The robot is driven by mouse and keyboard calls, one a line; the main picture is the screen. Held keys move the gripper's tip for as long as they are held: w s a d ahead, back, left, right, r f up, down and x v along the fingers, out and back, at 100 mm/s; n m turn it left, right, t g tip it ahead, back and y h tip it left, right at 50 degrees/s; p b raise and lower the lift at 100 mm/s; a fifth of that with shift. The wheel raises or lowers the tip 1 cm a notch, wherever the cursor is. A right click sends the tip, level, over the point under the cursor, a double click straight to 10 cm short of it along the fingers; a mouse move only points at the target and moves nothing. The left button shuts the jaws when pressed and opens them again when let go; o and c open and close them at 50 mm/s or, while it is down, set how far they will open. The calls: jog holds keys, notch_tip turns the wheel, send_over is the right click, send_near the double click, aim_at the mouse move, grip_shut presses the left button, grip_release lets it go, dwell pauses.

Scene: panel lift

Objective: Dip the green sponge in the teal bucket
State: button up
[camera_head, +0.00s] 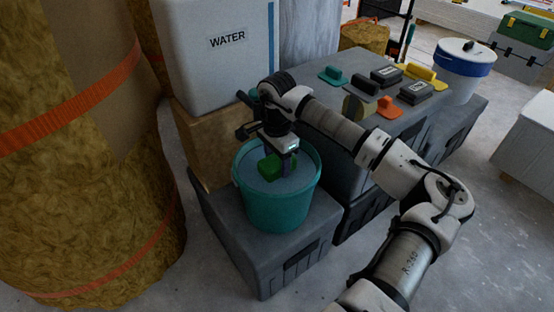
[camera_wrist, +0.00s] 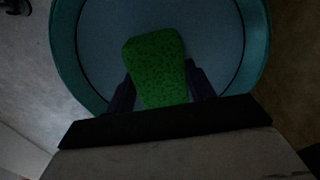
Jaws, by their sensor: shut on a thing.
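The teal bucket (camera_head: 277,205) stands upright on a low grey box under my arm. Its inside looks pale blue-grey, and I cannot tell how deep the liquid is. My gripper (camera_head: 278,168) points down over the bucket's mouth and is shut on the green sponge (camera_head: 268,167). In the wrist view the sponge (camera_wrist: 155,62) sits between the two dark fingers, inside the outline of the bucket's rim (camera_wrist: 258,45). I cannot tell whether the sponge touches the liquid.
A white container marked WATER (camera_head: 222,60) stands on a wooden box behind the bucket. Several coloured trowels, one of them teal (camera_head: 333,75), lie on a grey case to the right. A white and blue bucket (camera_head: 463,75) stands beyond. A large yellow insulation roll (camera_head: 90,190) is close on the left.

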jog(key=shift+r, duration=0.1)
jog(key=shift+r+p, duration=2.55)
jog(key=shift+r, duration=1.75)
jog(key=shift+s+f, duration=0.1)
jog(key=shift+f, duration=0.05)
